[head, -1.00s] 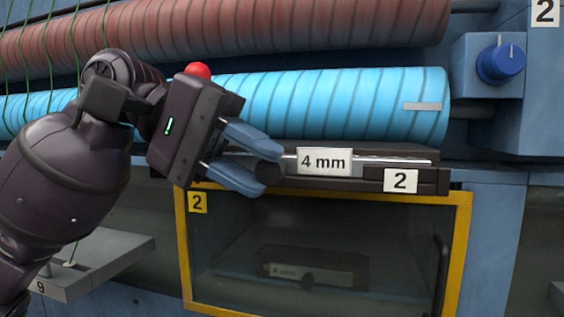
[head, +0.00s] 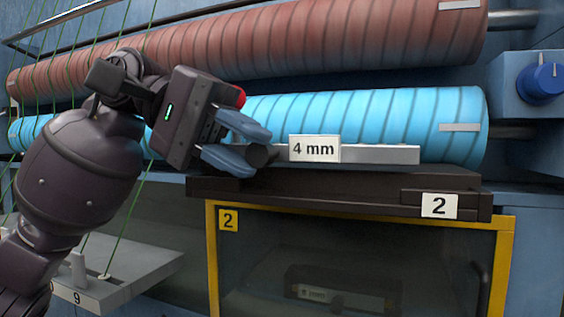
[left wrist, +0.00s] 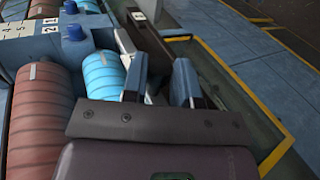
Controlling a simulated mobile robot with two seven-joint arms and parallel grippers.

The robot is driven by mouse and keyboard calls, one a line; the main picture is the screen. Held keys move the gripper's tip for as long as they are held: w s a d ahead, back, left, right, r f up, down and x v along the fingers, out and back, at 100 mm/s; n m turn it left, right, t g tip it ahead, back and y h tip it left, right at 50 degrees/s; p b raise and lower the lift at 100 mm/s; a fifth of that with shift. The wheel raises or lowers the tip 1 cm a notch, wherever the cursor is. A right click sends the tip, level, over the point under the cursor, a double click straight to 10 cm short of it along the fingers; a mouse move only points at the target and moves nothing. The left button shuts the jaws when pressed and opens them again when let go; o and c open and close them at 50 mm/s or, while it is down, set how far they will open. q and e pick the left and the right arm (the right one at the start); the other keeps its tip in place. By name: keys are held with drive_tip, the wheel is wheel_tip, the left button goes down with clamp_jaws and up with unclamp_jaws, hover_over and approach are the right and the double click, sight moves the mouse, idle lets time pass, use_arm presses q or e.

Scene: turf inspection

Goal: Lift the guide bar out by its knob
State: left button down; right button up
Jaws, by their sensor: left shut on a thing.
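The guide bar (head: 385,153) is a grey metal bar with a white "4 mm" label and a dark round knob (head: 262,155) at its left end. My left gripper (head: 263,152) has its blue fingers shut on the knob in the head view. The bar is above the dark holder (head: 340,188) marked "2", in front of the light-blue roller (head: 370,115). In the left wrist view, the two fingers (left wrist: 160,82) point toward the dark holder; the knob between them is hard to make out. My right gripper is not in view.
A reddish roller (head: 300,45) lies above the light-blue one. A blue dial (head: 540,80) is at the right. Below the holder is a yellow-framed window (head: 212,265) with a dark labelled part inside. A grey ledge (head: 130,270) with green threads is at lower left.

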use_arm(q)
drive_tip(key=w+a+p, duration=0.1)
drive_tip(key=w+a, duration=0.3)
drive_tip(key=a, duration=0.8)
drive_tip(key=w+a+p, duration=0.1)
drive_tip(key=w+a, duration=0.3)
drive_tip(key=a, duration=0.9)
drive_tip(key=w+a+p, duration=0.1)
drive_tip(key=w+a, duration=0.3)
drive_tip(key=a, duration=0.9)
drive_tip(key=shift+w+a, duration=0.15)
drive_tip(key=shift+w, duration=0.05)
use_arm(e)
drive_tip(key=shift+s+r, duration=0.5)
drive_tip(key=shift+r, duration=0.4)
